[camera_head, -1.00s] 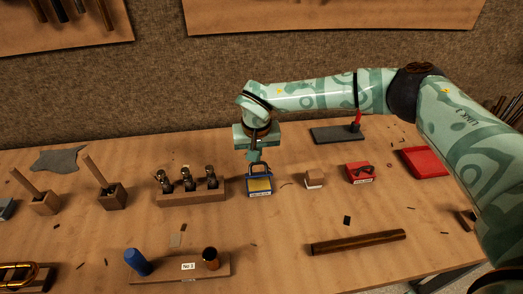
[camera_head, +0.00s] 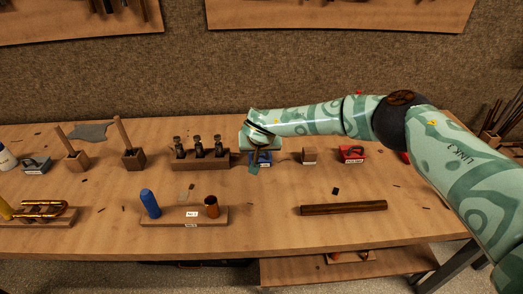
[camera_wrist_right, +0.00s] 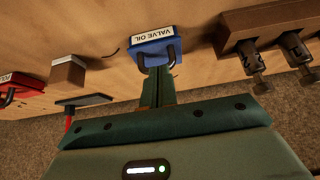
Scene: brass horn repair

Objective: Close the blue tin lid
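The blue tin (camera_head: 262,157) stands on the workbench right of the wooden block with several dark valves. My right gripper (camera_head: 254,169) is over it and partly hides it. In the right wrist view, the blue tin (camera_wrist_right: 155,48) carries a white "VALVE OIL" label, and its blue top faces me with a dark loop on it. No yellow inside shows, and the lid looks down. My right gripper (camera_wrist_right: 158,88) has its narrow fingers together, with tips at the tin's near edge by the loop. Contact is hard to tell. My left gripper is not in view.
A small wooden block (camera_head: 309,156) and a red tin (camera_head: 351,153) stand to the right of the blue tin. The valve block (camera_head: 202,160) is close on its left. A dark wooden bar (camera_head: 343,208) lies in front. The bench between is mostly clear.

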